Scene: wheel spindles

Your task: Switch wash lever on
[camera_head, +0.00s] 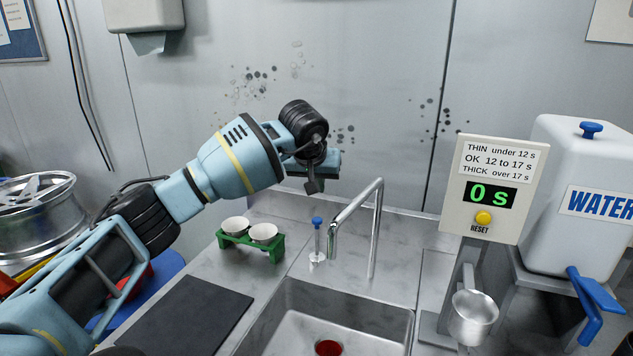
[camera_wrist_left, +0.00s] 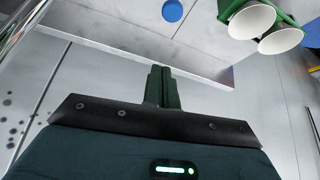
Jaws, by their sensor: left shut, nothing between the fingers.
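The wash lever (camera_head: 317,238), a thin upright post with a blue cap, stands on the counter left of the metal faucet (camera_head: 372,225). Its round blue cap (camera_wrist_left: 172,11) shows at the top edge of the left wrist view. My left gripper (camera_head: 311,186) hangs above the lever, near the back wall, apart from it. In the left wrist view its dark green fingers (camera_wrist_left: 160,84) are together with nothing between them. My right gripper is in neither view.
A green rack (camera_head: 250,245) with two white cups stands left of the lever. The sink (camera_head: 375,325) with a red cup (camera_head: 328,347) is in front. At right are a timer panel (camera_head: 497,190) reading 0 s, a metal cup (camera_head: 473,317) and a water tank (camera_head: 575,210).

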